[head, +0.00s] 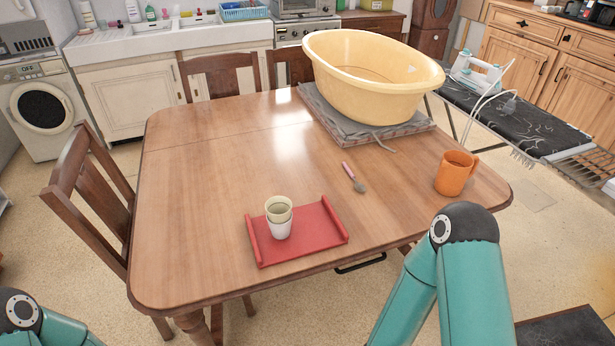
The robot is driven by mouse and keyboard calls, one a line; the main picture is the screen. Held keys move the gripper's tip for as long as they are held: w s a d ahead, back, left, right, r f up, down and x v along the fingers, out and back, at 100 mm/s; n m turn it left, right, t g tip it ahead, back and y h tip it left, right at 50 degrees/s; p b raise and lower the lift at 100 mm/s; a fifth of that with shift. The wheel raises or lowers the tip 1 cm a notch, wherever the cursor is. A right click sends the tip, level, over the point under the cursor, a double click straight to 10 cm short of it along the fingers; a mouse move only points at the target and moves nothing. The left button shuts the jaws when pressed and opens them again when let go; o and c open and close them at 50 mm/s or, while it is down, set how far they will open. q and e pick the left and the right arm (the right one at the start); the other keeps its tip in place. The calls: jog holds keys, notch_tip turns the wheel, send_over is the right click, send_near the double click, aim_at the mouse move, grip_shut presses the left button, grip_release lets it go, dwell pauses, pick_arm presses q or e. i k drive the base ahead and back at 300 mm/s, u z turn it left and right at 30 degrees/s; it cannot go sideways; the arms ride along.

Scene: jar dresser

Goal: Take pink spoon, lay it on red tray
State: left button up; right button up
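The pink spoon (353,176) lies on the wooden table, with its pink handle toward the back left and its grey bowl toward the front right. The red tray (316,238) lies near the table's front edge, to the left of and in front of the spoon. Two stacked cups, a beige one (279,207) in a white one (281,230), stand on the tray's left part. Spoon and tray are apart. My teal arms show at the bottom left and bottom right, but neither gripper is in the picture.
An orange mug (454,174) stands right of the spoon. A large yellow basin (365,85) rests on a grey cloth-covered board (330,112) at the table's back right. The table's left half (200,200) is clear. A chair (92,185) stands at left, an ironing board (520,120) at right.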

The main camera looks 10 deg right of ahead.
aim_at(359, 186)
jog(key=z, duration=0.35)
jog(key=i, duration=0.2)
jog(key=u, duration=2.05)
jog(key=k, duration=1.5)
jog(key=z, duration=1.1)
jog(key=i, duration=1.05)
